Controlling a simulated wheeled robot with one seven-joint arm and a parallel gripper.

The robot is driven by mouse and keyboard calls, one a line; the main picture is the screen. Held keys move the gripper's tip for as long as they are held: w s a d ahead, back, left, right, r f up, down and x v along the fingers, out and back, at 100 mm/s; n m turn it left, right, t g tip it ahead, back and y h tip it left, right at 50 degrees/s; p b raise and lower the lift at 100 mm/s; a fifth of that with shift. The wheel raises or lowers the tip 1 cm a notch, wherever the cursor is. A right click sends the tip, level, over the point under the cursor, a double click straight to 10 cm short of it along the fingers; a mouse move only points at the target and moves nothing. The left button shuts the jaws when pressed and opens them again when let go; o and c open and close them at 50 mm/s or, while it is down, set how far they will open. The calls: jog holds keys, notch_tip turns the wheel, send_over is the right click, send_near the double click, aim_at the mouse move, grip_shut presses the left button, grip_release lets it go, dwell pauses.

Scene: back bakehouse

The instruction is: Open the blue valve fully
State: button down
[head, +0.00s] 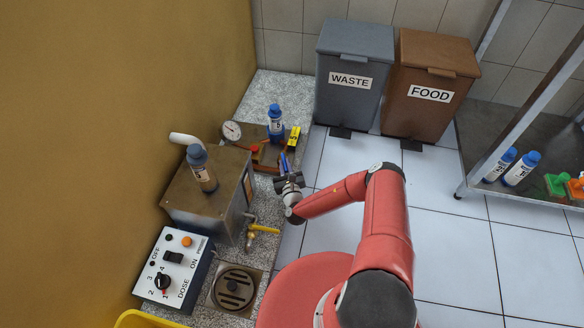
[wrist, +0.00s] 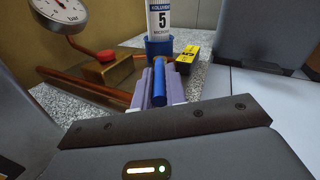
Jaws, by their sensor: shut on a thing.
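The blue valve's lever (head: 284,163) is a slim blue bar at the right end of the pipework on the counter. In the wrist view the lever (wrist: 159,84) points back towards my camera and lies between the two pale purple finger pads. My gripper (head: 285,176) is shut on it; in the wrist view the gripper (wrist: 158,92) covers the lever's near end. The valve's body is mostly hidden behind the lever and fingers, so its exact angle to the pipe is unclear.
A blue-capped bottle (head: 275,125) and a yellow block (head: 294,139) stand just behind. A metal tank (head: 192,208) and a dose control box (head: 174,268) stand nearer.

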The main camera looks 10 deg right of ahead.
jog(key=shift+w+a+m+g+h+p, duration=0.15)
jog(key=shift+a+m+h+p, duration=0.3)
jog(key=shift+m+h, duration=0.65)
jog(key=shift+s+a+m+g+h+p, duration=0.1)
jog(key=shift+a+m+g+h+p, duration=0.35)
jog(key=shift+h, duration=1.05)
jog(key=shift+w+a+m, duration=0.1)
jog(key=shift+a+m, duration=0.05)
jog(key=shift+m, duration=0.1)
jog(key=c, duration=1.4)
grip_release()
jog(key=shift+c, duration=0.2)
jog(key=shift+r, duration=0.1)
notch_tip(320, 180, up, 20)
jog(key=p, duration=0.3)
jog(key=shift+p, duration=0.4)
